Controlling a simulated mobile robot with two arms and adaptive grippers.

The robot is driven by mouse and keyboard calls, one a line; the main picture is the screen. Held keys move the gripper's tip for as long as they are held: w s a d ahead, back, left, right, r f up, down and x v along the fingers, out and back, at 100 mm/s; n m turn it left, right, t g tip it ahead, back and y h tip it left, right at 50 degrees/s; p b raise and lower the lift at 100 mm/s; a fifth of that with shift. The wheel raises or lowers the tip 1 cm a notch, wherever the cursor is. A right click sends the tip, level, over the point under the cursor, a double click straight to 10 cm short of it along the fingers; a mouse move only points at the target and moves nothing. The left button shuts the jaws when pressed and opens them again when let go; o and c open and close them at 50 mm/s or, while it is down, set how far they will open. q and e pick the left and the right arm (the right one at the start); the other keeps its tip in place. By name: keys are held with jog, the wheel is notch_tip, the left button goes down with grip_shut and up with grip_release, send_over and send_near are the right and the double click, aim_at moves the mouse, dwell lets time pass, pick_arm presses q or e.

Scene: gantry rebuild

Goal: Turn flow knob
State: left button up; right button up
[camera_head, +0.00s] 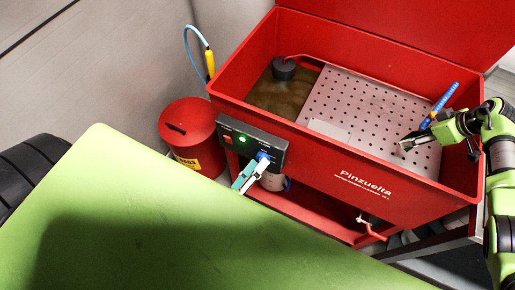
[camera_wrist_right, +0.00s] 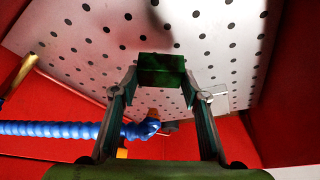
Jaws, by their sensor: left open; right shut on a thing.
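The control panel (camera_head: 248,143) on the front of the red washer has a green light, a red switch and a small blue knob (camera_head: 263,156) at its right. My left gripper (camera_head: 256,169), teal and white, is open just below and at the knob. I cannot tell whether its fingers straddle or touch the knob. My right gripper (camera_head: 408,142) is over the perforated tray inside the washer. In the right wrist view its fingers are shut on a dark green block (camera_wrist_right: 162,68), held between the tips above the tray.
The washer (camera_head: 345,165) has high red walls around the perforated tray (camera_head: 350,92). A blue segmented hose (camera_head: 446,98) is beside my right gripper and runs across the right wrist view (camera_wrist_right: 60,129). A red waste can (camera_head: 188,133) stands left of the panel. A red-handled valve (camera_head: 371,228) is low in front.

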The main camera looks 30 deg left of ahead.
pick_arm(q)
jog(key=shift+w+d, duration=0.1)
jog(key=shift+w, duration=0.45)
jog(key=c, duration=1.1)
jog(key=shift+m, duration=0.3)
jog(key=m, duration=0.5)
jog(key=m+g+y, duration=0.1)
jog(key=m, duration=0.4)
jog(key=shift+r, duration=0.2)
jog(key=shift+m, duration=0.3)
